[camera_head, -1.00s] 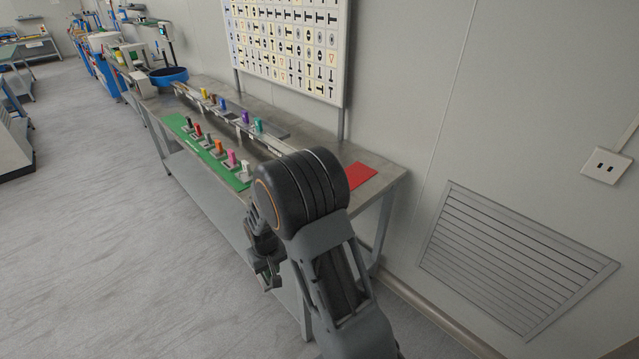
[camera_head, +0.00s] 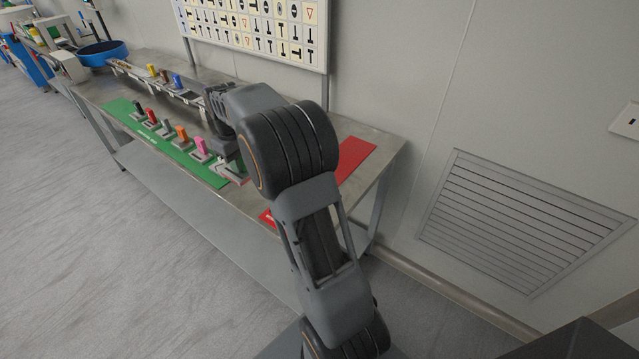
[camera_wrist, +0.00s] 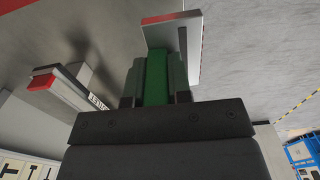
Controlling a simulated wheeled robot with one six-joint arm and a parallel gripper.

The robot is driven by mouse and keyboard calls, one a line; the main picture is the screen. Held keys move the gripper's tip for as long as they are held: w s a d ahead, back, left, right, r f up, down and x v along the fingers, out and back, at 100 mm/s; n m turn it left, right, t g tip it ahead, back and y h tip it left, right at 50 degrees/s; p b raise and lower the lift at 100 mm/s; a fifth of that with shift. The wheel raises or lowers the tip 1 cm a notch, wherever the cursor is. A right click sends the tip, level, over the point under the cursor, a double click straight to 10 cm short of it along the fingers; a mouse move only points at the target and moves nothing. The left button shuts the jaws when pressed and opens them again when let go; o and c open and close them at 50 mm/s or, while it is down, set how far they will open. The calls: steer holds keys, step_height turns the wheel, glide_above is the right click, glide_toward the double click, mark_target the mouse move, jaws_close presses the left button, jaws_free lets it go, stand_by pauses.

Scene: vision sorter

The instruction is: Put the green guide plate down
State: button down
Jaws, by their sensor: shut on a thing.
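My gripper (camera_wrist: 156,75) is shut on the green handle of the guide plate (camera_wrist: 156,82) in the wrist view. The handle stands between the two fingers, and a pale grey angled plate (camera_wrist: 168,30) shows beyond the fingertips. In the head view my arm reaches over the workbench (camera_head: 112,92), its wrist between the rail and the green mat (camera_head: 217,181). My fingers and the held plate are mostly hidden there behind my own arm, so I cannot tell whether the plate touches anything.
Several guide plates with coloured handles, among them a red (camera_head: 151,116), an orange (camera_head: 182,133) and a pink one (camera_head: 201,146), stand on the green mat. More stand on the rail (camera_head: 137,74) behind. A red mat (camera_head: 358,152) lies bare at the right end.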

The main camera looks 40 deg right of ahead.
steer(key=s+d+f, duration=0.2)
steer(key=s, duration=0.1)
steer(key=s+d+f, duration=0.2)
steer(key=s+d, duration=0.1)
steer(key=s+d+f+p, duration=0.1)
steer(key=s+d+f, duration=0.2)
steer(key=shift+s+d+f, duration=0.1)
steer(key=shift+d, duration=0.1)
steer(key=shift+s+d+f, duration=0.3)
steer(key=shift+s+f, duration=0.05)
steer(key=shift+f, duration=0.25)
steer(key=shift+s+d+f, duration=0.1)
steer(key=shift+f, duration=0.85)
steer(key=shift+s+d+f, duration=0.1)
steer(key=shift+f, duration=0.8)
steer(key=shift+f, duration=0.2)
steer(key=c, duration=1.1)
jaws_free()
steer(key=shift+o, duration=0.2)
